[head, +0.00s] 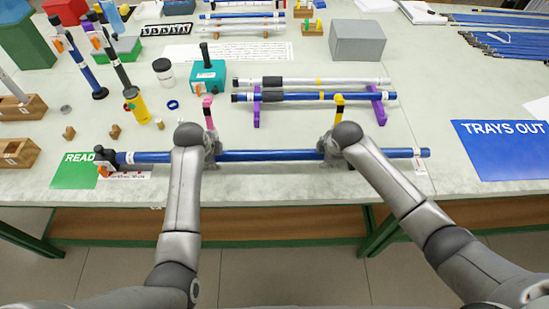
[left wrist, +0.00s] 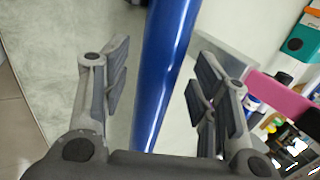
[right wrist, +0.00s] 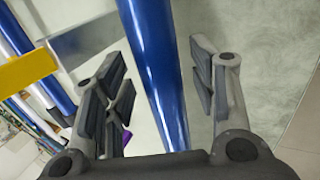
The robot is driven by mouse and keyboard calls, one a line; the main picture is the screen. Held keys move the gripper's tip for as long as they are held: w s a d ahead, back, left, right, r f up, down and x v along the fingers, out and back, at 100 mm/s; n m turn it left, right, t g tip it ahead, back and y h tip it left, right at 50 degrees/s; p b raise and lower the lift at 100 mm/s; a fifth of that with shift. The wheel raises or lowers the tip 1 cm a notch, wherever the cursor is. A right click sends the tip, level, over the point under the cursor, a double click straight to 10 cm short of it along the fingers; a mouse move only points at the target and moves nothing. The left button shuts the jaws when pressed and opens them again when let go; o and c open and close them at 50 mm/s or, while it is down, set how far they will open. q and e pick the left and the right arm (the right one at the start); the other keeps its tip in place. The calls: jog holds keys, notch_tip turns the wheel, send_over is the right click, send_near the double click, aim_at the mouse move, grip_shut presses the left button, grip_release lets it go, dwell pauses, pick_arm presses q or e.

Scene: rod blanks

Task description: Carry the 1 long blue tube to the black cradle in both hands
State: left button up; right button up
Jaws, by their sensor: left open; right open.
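The long blue tube (head: 270,155) lies left to right along the table's front edge, with a black fitting (head: 106,158) and an orange tag at its left end. My left gripper (head: 212,150) is open around it left of its middle; the tube (left wrist: 165,70) runs between the spread fingers (left wrist: 160,95). My right gripper (head: 330,148) is open around it right of its middle; the tube (right wrist: 155,70) passes between its fingers (right wrist: 158,90) too. I cannot clearly make out a black cradle.
Behind the tube, purple supports (head: 257,107) hold another blue tube (head: 300,96), with a silver tube (head: 310,82) behind. Pink (head: 208,112) and yellow (head: 339,105) upright pieces stand by my grippers. A green READY mat (head: 72,178) is at left, a blue TRAYS OUT mat (head: 500,150) at right.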

jog(key=shift+r, duration=0.1)
pick_arm(q)
jog(key=v, duration=1.1)
jog(key=shift+r, duration=0.15)
pick_arm(e)
jog(key=v, duration=1.2)
pick_arm(q)
jog(key=shift+s, duration=0.15)
